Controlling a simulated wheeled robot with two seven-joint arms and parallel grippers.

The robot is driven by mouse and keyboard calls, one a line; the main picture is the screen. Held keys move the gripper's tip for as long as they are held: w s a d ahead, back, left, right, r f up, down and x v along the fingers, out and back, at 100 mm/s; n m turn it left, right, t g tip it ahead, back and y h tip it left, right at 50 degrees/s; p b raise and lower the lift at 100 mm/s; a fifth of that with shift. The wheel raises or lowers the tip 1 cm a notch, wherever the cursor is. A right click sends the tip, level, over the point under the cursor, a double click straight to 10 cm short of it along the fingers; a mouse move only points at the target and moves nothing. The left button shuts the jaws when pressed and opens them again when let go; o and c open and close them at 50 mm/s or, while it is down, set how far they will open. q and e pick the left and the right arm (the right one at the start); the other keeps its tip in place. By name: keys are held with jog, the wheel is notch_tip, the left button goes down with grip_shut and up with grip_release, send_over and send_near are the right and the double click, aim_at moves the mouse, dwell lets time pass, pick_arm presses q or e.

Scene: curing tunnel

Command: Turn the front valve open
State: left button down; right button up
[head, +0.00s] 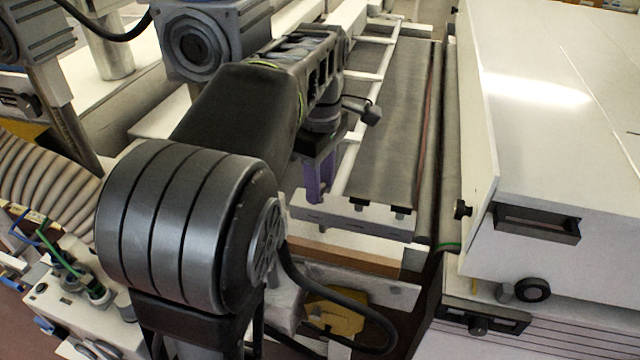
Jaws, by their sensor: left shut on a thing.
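My left gripper (317,188) points downward, with purple fingers, at the near end of a long conveyor bed. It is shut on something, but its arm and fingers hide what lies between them. I cannot clearly make out the front valve or its handle, so I cannot tell how far it is turned. My large dark grey arm covers the middle left of the head view. My right gripper is not in view.
The grey conveyor belt (398,140) runs away behind the gripper. A white cabinet (570,170) with a dark recessed handle (537,224) stands close on the right. A grey ribbed hose (45,185) and a motor housing (205,42) are on the left.

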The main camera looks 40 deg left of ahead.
pick_arm(q)
jog(key=shift+a+n, duration=0.1)
jog(key=shift+n, duration=1.2)
jog(key=c, duration=1)
grip_release()
jog(key=shift+o, duration=0.2)
